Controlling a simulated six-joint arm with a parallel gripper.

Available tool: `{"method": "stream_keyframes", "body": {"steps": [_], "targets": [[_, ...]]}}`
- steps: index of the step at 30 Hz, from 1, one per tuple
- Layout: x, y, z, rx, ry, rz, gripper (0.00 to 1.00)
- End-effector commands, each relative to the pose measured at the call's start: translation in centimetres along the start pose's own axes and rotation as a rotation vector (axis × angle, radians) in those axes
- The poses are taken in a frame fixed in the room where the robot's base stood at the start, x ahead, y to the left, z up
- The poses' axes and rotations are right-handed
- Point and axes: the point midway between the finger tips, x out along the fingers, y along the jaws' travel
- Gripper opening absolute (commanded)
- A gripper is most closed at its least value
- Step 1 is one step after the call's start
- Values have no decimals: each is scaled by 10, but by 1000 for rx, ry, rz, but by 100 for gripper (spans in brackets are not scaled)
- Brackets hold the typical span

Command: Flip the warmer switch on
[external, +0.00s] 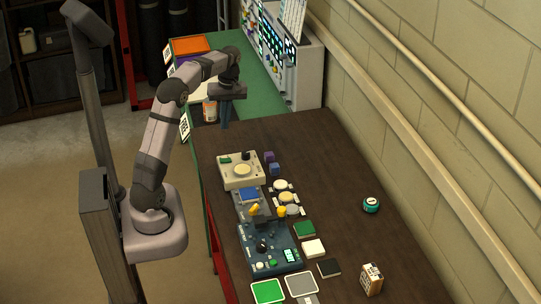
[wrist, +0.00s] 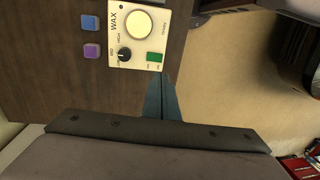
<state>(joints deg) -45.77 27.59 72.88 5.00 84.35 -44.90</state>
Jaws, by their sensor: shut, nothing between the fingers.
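A cream box marked WAX, which looks like the warmer, sits on the dark brown table (external: 241,176); it also shows at the top of the wrist view (wrist: 140,50). It has a round pale disc (wrist: 139,25), a black knob (wrist: 124,54) and a small green switch (wrist: 154,57) at one corner. The switch also shows in the external view (external: 225,160); I cannot tell which way it is set. My gripper (external: 225,124) is shut and empty, pointing down above the table's far end, beyond the box and apart from it. Its fingers (wrist: 161,82) show together in the wrist view.
Purple and blue blocks (external: 270,162) stand right of the box. A teal round tin (external: 371,205) and a small patterned box (external: 371,279) stand at the right. Much of the table's right side is clear.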

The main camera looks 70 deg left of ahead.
Motion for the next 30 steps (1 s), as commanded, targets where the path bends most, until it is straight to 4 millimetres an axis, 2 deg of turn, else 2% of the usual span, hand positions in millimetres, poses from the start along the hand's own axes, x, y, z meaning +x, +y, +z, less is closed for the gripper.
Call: {"method": "stream_keyframes", "body": {"steps": [5, 21, 30], "targets": [[18, -1, 1, -1, -3, -3, 0], [107, -2, 1, 0, -4, -4, 0], [132, -1, 1, 0, -2, -2, 0]]}}
